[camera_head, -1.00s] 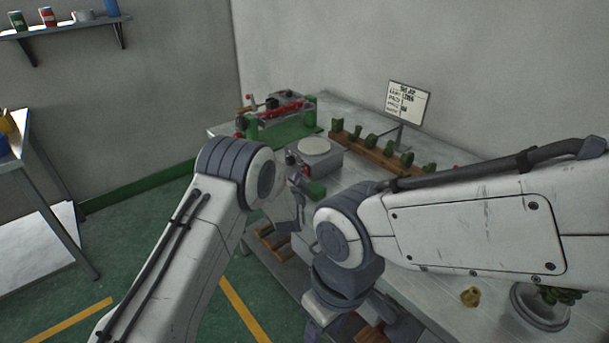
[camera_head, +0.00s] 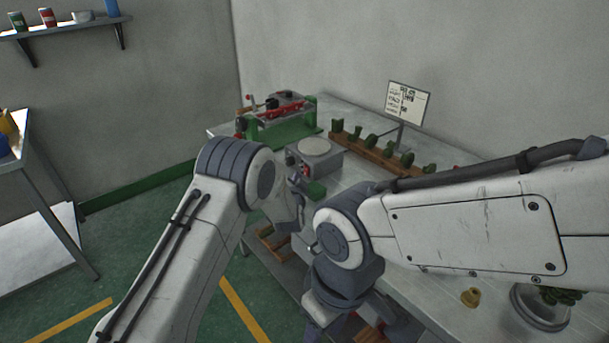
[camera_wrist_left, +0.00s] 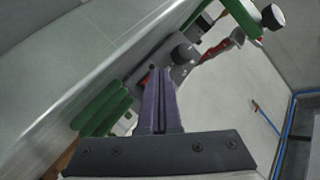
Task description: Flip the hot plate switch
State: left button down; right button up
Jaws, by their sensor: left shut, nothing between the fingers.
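The hot plate (camera_head: 328,164) is a grey box with a pale round top, standing on the bench. A small dark knob shows on its front left in the head view. My left gripper (camera_head: 299,182) is close in front of that face, partly hidden by its own wrist. In the left wrist view its two purple fingers (camera_wrist_left: 160,74) are together and empty. Their tips point at a grey body with dark knobs and a small red part, which I take to be the hot plate front. I cannot tell whether the tips touch it or which way the switch sits.
A green machine with red parts (camera_head: 281,127) stands behind the hot plate. A wooden rack of green pieces (camera_head: 375,150) and a sign (camera_head: 407,103) are to the right. Green pieces (camera_wrist_left: 100,110) lie beside the fingers. My right arm crosses over the bench front.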

pick_arm(q)
jog(key=shift+d, duration=0.1)
dwell(0.7)
jog(key=shift+w+d+b, duration=0.25)
jog(key=shift+b, duration=0.05)
jog(key=shift+w+d+f, duration=0.1)
jog(key=shift+w+d, duration=0.1)
jog(key=shift+d, duration=0.05)
dwell(0.6)
dwell(0.3)
jog(key=shift+s+a, duration=0.45)
jog(key=shift+a, duration=0.15)
jog(key=shift+a, duration=0.1)
jog(key=shift+s+a+r+p, duration=0.15)
jog(key=shift+s+a+r, duration=0.05)
jog(key=shift+s+a, duration=0.65)
jog(key=shift+s+a+r+p, duration=0.2)
jog(key=shift+s+a, duration=0.4)
jog(key=shift+a, duration=0.45)
jog(key=shift+r, duration=0.1)
